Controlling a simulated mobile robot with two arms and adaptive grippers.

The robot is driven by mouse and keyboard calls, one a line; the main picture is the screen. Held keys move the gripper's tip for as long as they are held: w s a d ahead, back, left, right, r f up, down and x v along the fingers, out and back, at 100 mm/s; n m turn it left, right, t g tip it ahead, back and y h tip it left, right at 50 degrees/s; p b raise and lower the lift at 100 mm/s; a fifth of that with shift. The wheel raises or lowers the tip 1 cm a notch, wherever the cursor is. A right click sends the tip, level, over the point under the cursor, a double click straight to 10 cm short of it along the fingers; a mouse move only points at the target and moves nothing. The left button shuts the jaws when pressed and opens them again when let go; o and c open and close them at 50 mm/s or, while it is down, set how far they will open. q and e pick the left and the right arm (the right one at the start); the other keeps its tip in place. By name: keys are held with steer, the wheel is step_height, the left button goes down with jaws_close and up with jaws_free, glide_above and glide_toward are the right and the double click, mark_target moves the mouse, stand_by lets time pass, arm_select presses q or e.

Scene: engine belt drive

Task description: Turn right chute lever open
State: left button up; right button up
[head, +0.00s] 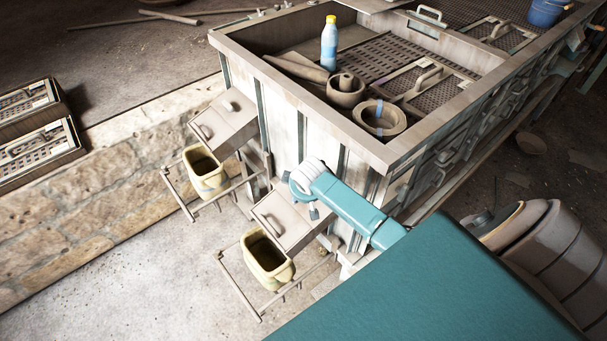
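Two grey metal chutes stick out from the side of the large machine. The right chute (292,220) is the nearer one, with a bar handle on its sloping face. The left chute (224,122) has a similar handle. My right arm reaches in from the lower right, and its wrist is beside the upper end of the right chute. My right gripper (313,211) is small and mostly hidden below the wrist; I cannot tell whether it is open or touches anything. The right chute's lever cannot be made out clearly, perhaps hidden by my arm. My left gripper is out of view.
Yellow buckets (267,262) (206,172) stand on wire-like frames under the chutes. The machine's top (232,46) holds a blue bottle (329,44), round parts (346,91) and grates. A low stone wall (85,195) runs at left. The pale floor in front is clear.

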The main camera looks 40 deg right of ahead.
steer(key=shift+x, duration=2.65)
jaws_close()
